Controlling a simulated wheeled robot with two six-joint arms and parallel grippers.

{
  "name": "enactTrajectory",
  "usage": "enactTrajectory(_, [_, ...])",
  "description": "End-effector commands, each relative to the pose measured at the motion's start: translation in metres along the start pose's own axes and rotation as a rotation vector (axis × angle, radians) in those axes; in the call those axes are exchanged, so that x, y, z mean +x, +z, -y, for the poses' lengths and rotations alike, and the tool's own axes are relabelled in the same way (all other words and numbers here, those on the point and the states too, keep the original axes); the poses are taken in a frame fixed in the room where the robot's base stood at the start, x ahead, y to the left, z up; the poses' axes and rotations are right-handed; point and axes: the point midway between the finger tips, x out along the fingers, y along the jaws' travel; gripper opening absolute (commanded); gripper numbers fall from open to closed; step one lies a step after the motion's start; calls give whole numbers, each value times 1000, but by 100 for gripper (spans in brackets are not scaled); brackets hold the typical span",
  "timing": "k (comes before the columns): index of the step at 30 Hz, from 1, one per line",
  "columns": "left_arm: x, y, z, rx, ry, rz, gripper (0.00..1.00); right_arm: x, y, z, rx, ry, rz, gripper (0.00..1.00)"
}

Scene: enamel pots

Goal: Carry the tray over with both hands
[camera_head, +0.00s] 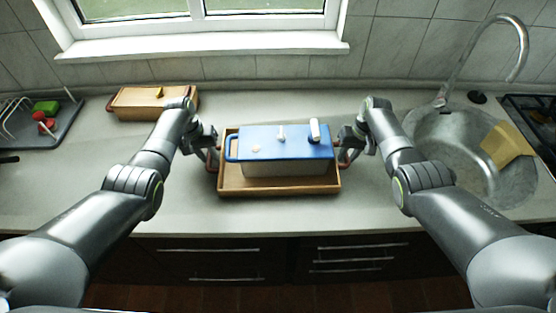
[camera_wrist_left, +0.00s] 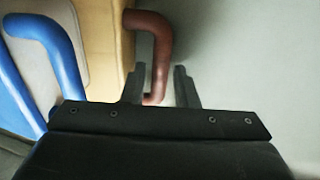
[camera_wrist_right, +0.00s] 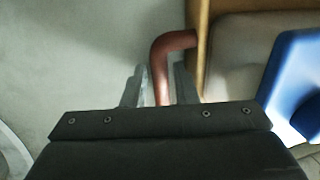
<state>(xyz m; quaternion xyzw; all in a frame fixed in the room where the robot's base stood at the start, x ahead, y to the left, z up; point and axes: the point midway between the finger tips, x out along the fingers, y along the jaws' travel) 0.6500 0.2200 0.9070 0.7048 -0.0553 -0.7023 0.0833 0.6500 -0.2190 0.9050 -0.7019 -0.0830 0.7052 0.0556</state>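A wooden tray (camera_head: 232,187) with reddish-brown end handles rests on the counter, in the middle of the head view. A pale enamel pot with a blue lid (camera_head: 290,146) sits in it. My left gripper (camera_head: 213,162) is at the tray's left end; in the left wrist view its fingers (camera_wrist_left: 160,88) stand apart on either side of the left handle (camera_wrist_left: 160,55), with a gap showing. My right gripper (camera_head: 345,160) is at the right end; in the right wrist view its fingers (camera_wrist_right: 160,88) stand apart around the right handle (camera_wrist_right: 160,65).
A lidded brown dish (camera_head: 140,102) stands at the back left. A dish rack (camera_head: 45,125) with green and red items is at the far left. A sink (camera_head: 455,145) with a tap and a yellow cloth (camera_head: 506,143) lies at the right. The counter between dish and tray is clear.

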Motion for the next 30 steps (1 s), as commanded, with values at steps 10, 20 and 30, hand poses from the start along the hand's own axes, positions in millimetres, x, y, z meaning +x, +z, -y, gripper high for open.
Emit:
enactTrajectory(10, [1,0,0,1,0,0,23,1,0,0,0,0,0,22])
enactTrajectory(20, [1,0,0,0,0,0,0,1,0,0,0,0,0,0])
enactTrajectory(30, [-2,-1,-1,1,0,-3,0,-2,-1,0,-1,0,-3,0])
